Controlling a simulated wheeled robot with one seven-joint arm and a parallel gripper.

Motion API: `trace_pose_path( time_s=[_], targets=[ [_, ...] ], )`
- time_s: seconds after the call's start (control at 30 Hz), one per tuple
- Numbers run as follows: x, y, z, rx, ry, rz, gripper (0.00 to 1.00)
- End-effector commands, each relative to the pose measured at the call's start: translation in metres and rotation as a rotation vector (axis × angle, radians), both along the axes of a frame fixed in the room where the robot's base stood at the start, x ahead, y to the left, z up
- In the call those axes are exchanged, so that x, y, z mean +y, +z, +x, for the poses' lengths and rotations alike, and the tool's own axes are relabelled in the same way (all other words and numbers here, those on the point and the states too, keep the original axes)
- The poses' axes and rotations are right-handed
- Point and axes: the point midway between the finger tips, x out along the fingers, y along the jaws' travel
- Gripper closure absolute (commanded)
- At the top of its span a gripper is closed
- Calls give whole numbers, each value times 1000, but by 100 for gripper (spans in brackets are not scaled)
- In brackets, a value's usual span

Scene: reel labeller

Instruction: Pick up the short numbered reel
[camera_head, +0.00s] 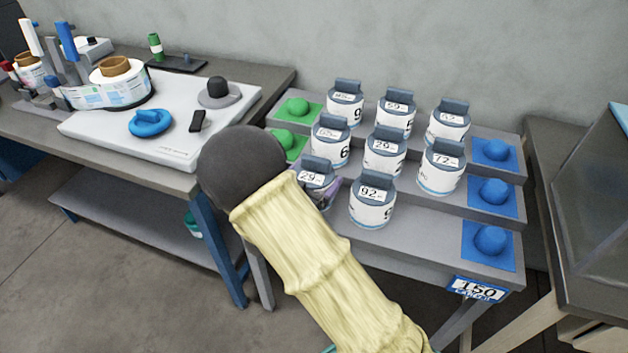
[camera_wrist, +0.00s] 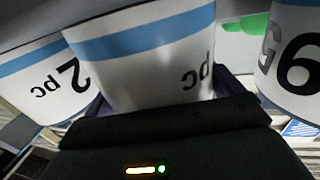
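Several white numbered reels with grey tops stand on a stepped grey rack. My gripper (camera_head: 326,192) is at the front-left reel, mostly hidden by my dark round wrist and pale sleeve. In the wrist view a white, blue-banded reel (camera_wrist: 145,60) fills the middle, right in front of my gripper (camera_wrist: 165,100). Dark finger parts show at both its sides; I cannot tell whether they press on it. I cannot tell which reel is the short one.
Neighbouring reels stand close on both sides in the wrist view, at left (camera_wrist: 40,85) and right (camera_wrist: 295,60). Green pads (camera_head: 297,109) and blue pads (camera_head: 490,190) flank the rack. A bench with a white board (camera_head: 165,125) stands left; a dark table (camera_head: 570,210) stands right.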

Motion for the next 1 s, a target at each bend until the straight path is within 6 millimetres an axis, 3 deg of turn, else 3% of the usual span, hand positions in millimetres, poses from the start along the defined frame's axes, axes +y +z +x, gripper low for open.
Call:
trace_pose_path(
  time_s=[0.03,0.1,0.13,0.47,1.0],
  targets=[
    [0,0,0,0,0,0,20],
    [0,0,0,0,0,0,33],
    [0,0,0,-1,0,0,35],
    [0,7,0,-2,-1,1,35],
    [1,95,0,-3,2,3,35]
  ],
)
